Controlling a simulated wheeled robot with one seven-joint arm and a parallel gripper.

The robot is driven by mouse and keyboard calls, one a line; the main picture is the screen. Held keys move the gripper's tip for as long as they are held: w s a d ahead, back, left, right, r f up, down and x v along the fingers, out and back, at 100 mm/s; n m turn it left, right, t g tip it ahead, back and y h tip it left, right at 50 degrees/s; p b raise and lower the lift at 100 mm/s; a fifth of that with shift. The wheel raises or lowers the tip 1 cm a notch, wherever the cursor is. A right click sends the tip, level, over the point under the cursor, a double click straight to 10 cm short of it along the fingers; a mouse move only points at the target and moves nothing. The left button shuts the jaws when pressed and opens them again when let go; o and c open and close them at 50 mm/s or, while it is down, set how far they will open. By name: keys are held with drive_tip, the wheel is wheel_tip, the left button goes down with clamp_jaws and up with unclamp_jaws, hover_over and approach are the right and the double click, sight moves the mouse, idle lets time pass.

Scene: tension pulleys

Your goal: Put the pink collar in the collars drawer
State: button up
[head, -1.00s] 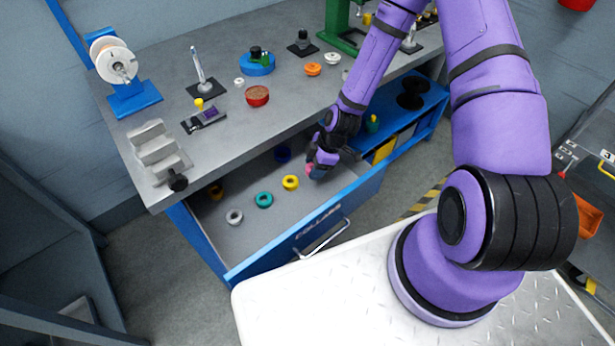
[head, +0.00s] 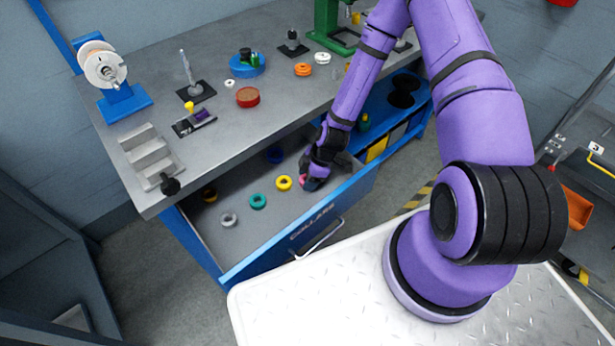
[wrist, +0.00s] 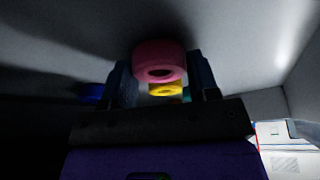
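The pink collar (wrist: 158,58) is between the two fingertips of my gripper (wrist: 163,75) in the wrist view, with both fingers against its sides. In the head view, my gripper (head: 308,182) is inside the open collars drawer (head: 318,214), towards its right end, low over the drawer floor. A sliver of the pink collar (head: 303,180) shows beside the fingers there. Whether the collar touches the floor cannot be told.
The drawer holds a yellow collar (head: 284,183) just left of my gripper, and teal (head: 258,201), grey (head: 229,219), blue (head: 274,154) and brown-gold (head: 210,194) ones. The workbench top (head: 215,150) overhangs behind. Bare drawer floor lies between the collars.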

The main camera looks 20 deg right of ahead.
drive_tip(key=o, duration=0.3)
drive_tip(key=shift+r, duration=0.15)
drive_tip(key=s+d+r+m+t+h, duration=0.1)
drive_tip(key=d+r+m+h, duration=0.15)
drive_tip(key=r, duration=1.05)
drive_tip(key=s+d+r+m+h, duration=0.1)
drive_tip(key=s+d+r+m, duration=0.15)
drive_tip(key=r, duration=1.15)
drive_tip(key=s+d+r+m+t+h, duration=0.1)
drive_tip(key=d+r+m, duration=0.15)
drive_tip(key=r, duration=1.05)
drive_tip(key=s+r+m+t, duration=0.2)
drive_tip(key=s+r+m, duration=0.6)
drive_tip(key=s+r, duration=0.8)
drive_tip(key=shift+s+a+r, duration=0.35)
drive_tip(key=shift+s, duration=0.3)
